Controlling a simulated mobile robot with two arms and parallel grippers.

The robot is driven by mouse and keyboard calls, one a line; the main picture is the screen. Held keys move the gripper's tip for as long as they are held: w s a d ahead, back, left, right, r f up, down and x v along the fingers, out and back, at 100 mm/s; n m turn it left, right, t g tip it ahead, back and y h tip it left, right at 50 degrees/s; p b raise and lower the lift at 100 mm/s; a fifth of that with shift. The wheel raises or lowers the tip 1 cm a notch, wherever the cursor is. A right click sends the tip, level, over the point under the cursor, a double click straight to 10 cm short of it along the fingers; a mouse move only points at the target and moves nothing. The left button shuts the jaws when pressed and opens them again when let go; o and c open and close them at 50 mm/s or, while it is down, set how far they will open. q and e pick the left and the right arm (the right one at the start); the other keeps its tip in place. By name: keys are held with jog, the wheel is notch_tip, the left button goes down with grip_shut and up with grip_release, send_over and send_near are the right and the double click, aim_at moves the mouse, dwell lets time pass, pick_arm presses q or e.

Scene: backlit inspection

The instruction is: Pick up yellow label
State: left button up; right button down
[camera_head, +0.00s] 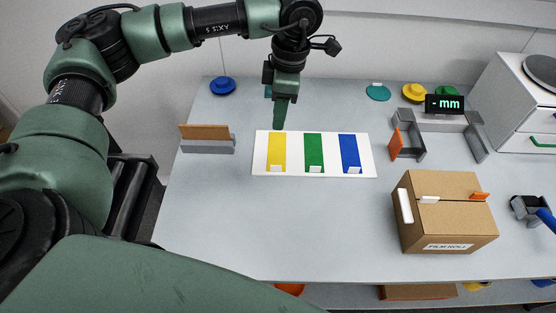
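The yellow label (277,147) is the leftmost of three coloured strips on a white card (329,168) lying on the table. It has a small white tab at its near end. Beside it are a green strip (314,147) and a blue strip (349,149). My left gripper (279,127) points down at the far edge of the card, by the far end of the yellow label. Its fingers overlap from this side, so their gap is hidden. I cannot tell whether it touches the card. My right gripper is not in view.
A cardboard box (447,220) marked "FILM ROLL" stands at the right. A grey holder with a brown board (204,132) is left of the card. Grey brackets (409,143) and a display (444,104) stand at back right. The table's front left is clear.

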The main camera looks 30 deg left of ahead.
pick_arm(q)
jog(key=b, duration=1)
send_over(277, 163)
jog(key=s+d, duration=0.2)
notch_tip(277, 163, down, 12)
jog(key=shift+a+r, duration=0.1)
jog(key=shift+a, duration=0.05)
jog(key=f, duration=0.2)
jog(key=f+p, duration=0.1)
jog(key=f, duration=0.1)
jog(key=f+p, duration=0.1)
jog(key=f, duration=0.1)
jog(key=shift+s+a+f, duration=0.2)
jog(key=shift+a+f, duration=0.05)
jog(key=shift+f, duration=0.5)
jog(key=shift+c, duration=0.3)
grip_shut()
